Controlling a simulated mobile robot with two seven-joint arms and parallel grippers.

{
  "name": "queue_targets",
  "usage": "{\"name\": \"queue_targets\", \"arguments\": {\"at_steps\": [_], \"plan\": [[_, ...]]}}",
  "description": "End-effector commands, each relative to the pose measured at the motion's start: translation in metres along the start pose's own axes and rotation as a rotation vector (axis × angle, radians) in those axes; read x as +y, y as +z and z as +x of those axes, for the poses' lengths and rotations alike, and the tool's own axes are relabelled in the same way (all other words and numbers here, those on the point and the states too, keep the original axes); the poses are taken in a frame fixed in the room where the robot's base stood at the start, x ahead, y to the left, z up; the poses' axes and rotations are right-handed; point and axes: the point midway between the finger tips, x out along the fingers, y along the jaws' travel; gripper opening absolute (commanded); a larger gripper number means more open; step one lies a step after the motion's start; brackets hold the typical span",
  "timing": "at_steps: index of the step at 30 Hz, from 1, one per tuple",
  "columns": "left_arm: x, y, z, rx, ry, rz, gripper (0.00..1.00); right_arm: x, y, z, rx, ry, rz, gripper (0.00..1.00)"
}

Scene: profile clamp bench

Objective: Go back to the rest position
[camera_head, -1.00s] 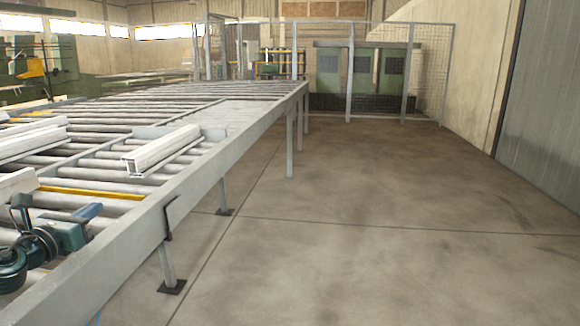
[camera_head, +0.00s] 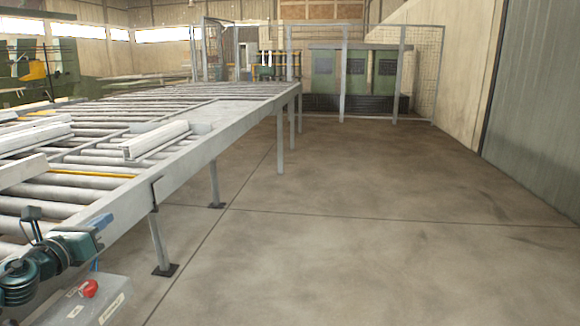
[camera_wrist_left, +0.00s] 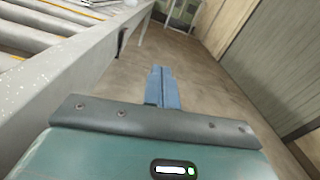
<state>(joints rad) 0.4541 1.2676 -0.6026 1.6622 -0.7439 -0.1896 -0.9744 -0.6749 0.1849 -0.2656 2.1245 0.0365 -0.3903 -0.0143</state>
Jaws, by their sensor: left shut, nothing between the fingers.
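My left gripper (camera_head: 103,222) shows at the lower left of the head view, a teal body with blue fingers by the near side rail of the roller conveyor (camera_head: 205,146). In the left wrist view its blue fingers (camera_wrist_left: 163,88) lie together, shut and empty, with the concrete floor behind them. The conveyor's rail runs to the left of the fingers in that view. My right gripper is not in view.
Pale profiles lie on the rollers, one (camera_head: 155,138) near the rail. A grey box with a red button (camera_head: 90,289) stands low at the left. Floor (camera_head: 350,220) to the right is clear. A mesh fence (camera_head: 421,70) stands at the back.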

Motion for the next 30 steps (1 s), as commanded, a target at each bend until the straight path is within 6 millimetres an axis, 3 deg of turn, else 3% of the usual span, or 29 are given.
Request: {"name": "queue_targets", "arguments": {"at_steps": [1,5,8,11,15,18,22,25,30], "plan": [[-0.022,-0.033,-0.001,0.041,-0.024,-0.126,0.00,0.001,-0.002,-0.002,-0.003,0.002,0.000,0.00],[-0.066,-0.096,-0.011,0.123,-0.040,-0.459,0.00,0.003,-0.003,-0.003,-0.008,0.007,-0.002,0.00],[-0.107,-0.149,-0.030,0.202,-0.024,-0.776,0.00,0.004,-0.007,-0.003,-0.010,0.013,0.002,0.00],[-0.151,-0.201,-0.060,0.286,0.039,-1.154,0.00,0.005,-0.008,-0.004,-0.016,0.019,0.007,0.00],[-0.212,-0.262,-0.122,0.381,0.227,-1.753,0.00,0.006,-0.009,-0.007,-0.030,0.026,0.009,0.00],[-0.247,-0.290,-0.171,0.393,0.425,-2.170,0.00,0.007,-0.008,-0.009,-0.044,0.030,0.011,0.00],[-0.274,-0.309,-0.220,0.336,0.672,-2.571,0.00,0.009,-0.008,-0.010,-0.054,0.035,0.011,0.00],[-0.284,-0.316,-0.243,0.277,0.805,-2.754,0.00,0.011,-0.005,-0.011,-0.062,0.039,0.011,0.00],[-0.290,-0.319,-0.257,0.232,0.888,-2.862,0.00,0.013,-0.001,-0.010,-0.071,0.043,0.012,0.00]]}}
